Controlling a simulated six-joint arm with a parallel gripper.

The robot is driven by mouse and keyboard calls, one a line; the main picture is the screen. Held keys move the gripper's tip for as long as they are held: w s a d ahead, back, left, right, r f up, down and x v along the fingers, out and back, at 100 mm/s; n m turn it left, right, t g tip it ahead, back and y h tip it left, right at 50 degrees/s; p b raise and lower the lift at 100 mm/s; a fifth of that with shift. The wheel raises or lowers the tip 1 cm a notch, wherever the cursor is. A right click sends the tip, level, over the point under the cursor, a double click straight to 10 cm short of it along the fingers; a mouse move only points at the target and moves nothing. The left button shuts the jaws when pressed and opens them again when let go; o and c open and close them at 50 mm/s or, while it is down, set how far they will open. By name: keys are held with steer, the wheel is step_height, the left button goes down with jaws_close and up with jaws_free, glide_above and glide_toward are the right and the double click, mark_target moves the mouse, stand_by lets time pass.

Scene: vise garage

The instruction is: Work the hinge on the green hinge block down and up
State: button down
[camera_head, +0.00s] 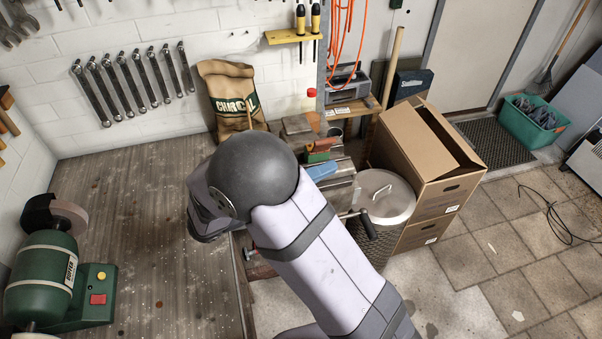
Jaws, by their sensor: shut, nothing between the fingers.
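A small block with a green part (318,157) and a red-brown part above it shows just right of my arm's dark round joint, near the back of the bench. It is small here, and I cannot tell for sure that it is the green hinge block or how its hinge stands. My arm crosses the middle of the view and hides much of the bench edge. My gripper and its fingers do not show.
A blue block (322,170) lies just in front of the green part. A charcoal bag (228,95) stands at the back. A green bench grinder (45,275) stands at left. A lidded metal bin (383,195) and cardboard boxes (420,160) stand right. The wooden benchtop (130,200) is mostly clear.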

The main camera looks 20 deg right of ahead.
mark_target(315, 142)
steer(key=shift+w+r+p, duration=0.3)
steer(key=shift+w+p, duration=0.1)
steer(key=shift+w, duration=0.6)
steer(key=shift+w+r+p, duration=0.25)
steer(key=shift+w+p, duration=0.1)
steer(key=shift+w, duration=0.6)
steer(key=p, duration=0.2)
steer(key=w+r+n+p, duration=0.1)
steer(key=p, duration=0.2)
steer(key=shift+r+y, duration=0.3)
steer(key=shift+w+r+p, duration=0.15)
steer(key=shift+w+p, duration=0.2)
steer(key=shift+p, duration=0.65)
steer(key=shift+w, duration=0.25)
